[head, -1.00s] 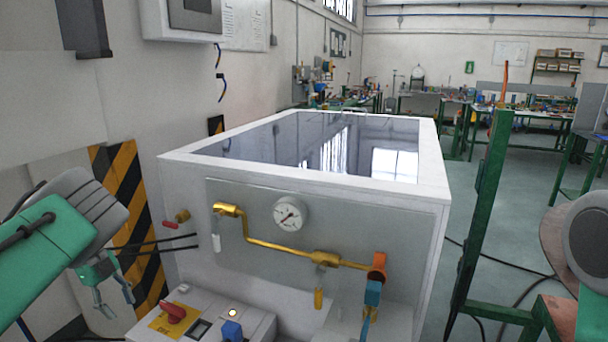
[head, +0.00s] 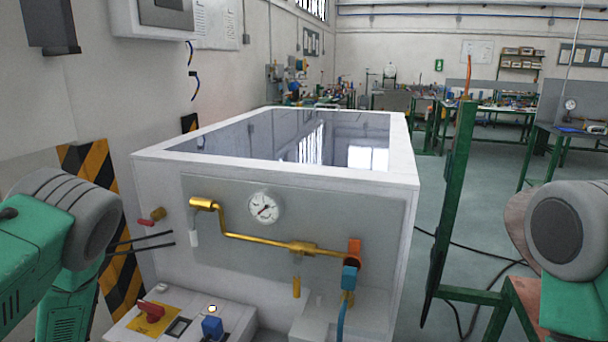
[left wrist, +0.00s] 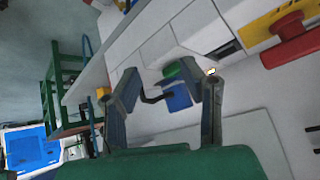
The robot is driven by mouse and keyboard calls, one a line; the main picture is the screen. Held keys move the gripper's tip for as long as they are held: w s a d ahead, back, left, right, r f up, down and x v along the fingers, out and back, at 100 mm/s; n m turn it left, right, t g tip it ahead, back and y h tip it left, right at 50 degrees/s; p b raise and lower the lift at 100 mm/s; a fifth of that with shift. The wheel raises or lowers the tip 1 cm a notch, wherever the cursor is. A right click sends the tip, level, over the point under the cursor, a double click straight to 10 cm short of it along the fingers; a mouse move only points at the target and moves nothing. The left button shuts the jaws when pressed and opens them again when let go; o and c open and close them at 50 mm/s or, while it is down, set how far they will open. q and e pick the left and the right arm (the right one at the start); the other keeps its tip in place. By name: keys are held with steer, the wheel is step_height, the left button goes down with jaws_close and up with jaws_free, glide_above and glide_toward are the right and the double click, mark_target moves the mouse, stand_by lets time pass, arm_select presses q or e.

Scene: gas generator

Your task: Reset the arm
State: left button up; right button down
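My left arm (head: 60,230) is folded at the left edge of the head view, beside the white generator cabinet (head: 155,185). Its gripper is out of the head view. In the left wrist view, the left gripper (left wrist: 168,82) has its two fingers spread apart with nothing between them.
The cabinet front carries a gauge (head: 265,207), a brass pipe (head: 250,241) and an orange-and-blue valve (head: 351,265). The control box (head: 180,325) juts out below. A green metal post (head: 452,190) stands right of the cabinet. Workbenches (head: 480,112) stand far behind.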

arm_select(q)
steer(key=s+d+f+n+g+y, duration=0.1)
steer(key=s+d+n+g+y, duration=0.1)
steer(key=s, duration=1.3)
steer(key=s+d+f+n+g+y, duration=0.2)
steer(key=s+d+n+g, duration=0.2)
steer(key=s+d, duration=0.5)
steer(key=s+n+b, duration=0.1)
steer(key=s+n, duration=0.1)
steer(key=s, duration=0.3)
steer(key=shift+s+n+y, duration=0.3)
steer(key=shift+s+n, duration=0.05)
steer(key=shift+n, duration=0.05)
